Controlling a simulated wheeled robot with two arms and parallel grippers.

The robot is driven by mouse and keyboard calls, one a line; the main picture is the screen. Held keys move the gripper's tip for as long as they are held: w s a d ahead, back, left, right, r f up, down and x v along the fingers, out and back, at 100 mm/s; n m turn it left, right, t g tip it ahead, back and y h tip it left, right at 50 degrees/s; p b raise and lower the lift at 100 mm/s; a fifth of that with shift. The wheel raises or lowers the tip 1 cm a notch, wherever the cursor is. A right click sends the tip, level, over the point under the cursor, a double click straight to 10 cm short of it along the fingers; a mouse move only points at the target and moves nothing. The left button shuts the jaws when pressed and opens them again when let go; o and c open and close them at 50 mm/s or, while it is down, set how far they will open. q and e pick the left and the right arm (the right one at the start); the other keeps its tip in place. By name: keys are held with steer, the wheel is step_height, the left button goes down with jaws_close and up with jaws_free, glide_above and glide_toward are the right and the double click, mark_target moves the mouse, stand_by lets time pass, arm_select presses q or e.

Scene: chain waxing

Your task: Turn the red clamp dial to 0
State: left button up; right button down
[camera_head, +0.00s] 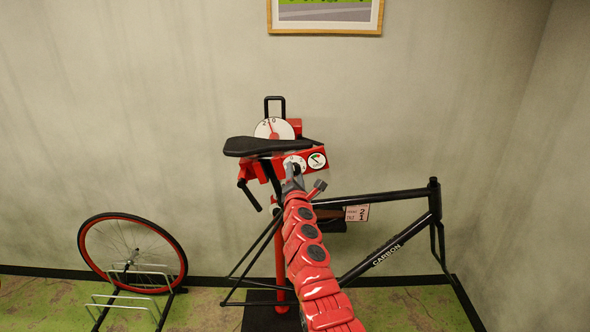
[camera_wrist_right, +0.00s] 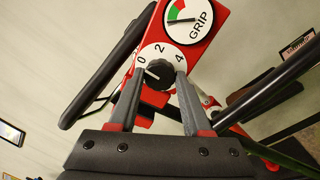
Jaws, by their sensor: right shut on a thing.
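The clamp dial (camera_head: 293,160) is a white disc on the red clamp head (camera_head: 262,169). In the right wrist view its black knob (camera_wrist_right: 159,73) sits at the centre of a white plate marked 0, 2 and 4. The knob's small white mark points left, close to the 0 side; its exact reading is hard to tell. My right gripper (camera_wrist_right: 159,80) has one grey finger on each side of the knob and is shut on it. In the head view the right gripper (camera_head: 293,178) partly covers the dial. My left gripper is not in view.
A GRIP gauge (camera_head: 317,160) sits right of the dial. The saddle (camera_head: 262,145) and a larger white dial (camera_head: 274,129) are close above. The black bike frame (camera_head: 385,253) extends right. A red-rimmed wheel (camera_head: 181,256) stands in a rack at left.

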steer(key=shift+n+p, duration=0.3)
steer(key=shift+n, duration=0.3)
steer(key=shift+f, duration=0.1)
steer(key=shift+c, duration=1.7)
jaws_free()
